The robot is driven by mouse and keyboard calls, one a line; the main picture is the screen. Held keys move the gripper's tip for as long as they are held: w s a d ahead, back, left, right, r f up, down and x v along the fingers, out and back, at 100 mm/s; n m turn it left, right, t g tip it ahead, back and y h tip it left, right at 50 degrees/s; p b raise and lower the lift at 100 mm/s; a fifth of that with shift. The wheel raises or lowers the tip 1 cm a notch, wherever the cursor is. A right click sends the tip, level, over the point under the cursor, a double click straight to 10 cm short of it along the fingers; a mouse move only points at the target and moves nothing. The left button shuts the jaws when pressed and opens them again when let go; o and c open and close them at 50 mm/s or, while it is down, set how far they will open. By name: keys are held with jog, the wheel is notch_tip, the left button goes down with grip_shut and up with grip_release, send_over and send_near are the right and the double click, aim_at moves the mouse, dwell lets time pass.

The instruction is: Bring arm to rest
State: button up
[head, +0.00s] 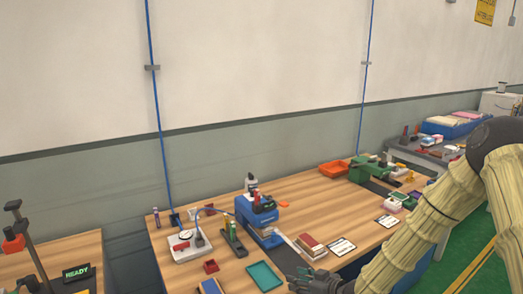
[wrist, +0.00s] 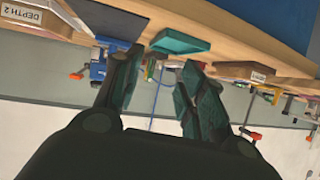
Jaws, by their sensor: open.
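My gripper (head: 312,280) shows at the bottom of the head view, dark grey, near the front edge of the wooden table (head: 312,194). My arm, in a pale ribbed cover, comes in from the right and bends down to it. In the wrist view the two dark fingers of my gripper (wrist: 162,68) stand apart with nothing between them. Beyond the fingers, the wrist view shows the table edge and a teal tray (wrist: 181,41), seen upside down. The lower part of my gripper is cut off by the head view's bottom edge.
Another table with a READY display (head: 77,272) stands at left. Green floor (head: 462,250) is open at right.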

jog(key=s+d+f+m+g+h, duration=0.3)
jog(key=s+f+m+g+h, duration=0.1)
jog(key=s+f, duration=1.35)
jog(key=s+d+f+m+g+h, duration=0.1)
jog(key=s+d+g, duration=0.1)
jog(key=s, duration=0.7)
jog(key=s+d+f+m+g+h, duration=0.1)
jog(key=s+d+f+m+h, duration=0.1)
jog(key=s, duration=0.7)
jog(key=s+d+f+m+g+h, duration=0.1)
jog(key=s+d+g, duration=0.1)
jog(key=s, duration=0.7)
jog(key=shift+d+f+g+h, duration=0.15)
jog(key=shift+d+g+h, duration=0.15)
jog(key=shift+d, duration=0.5)
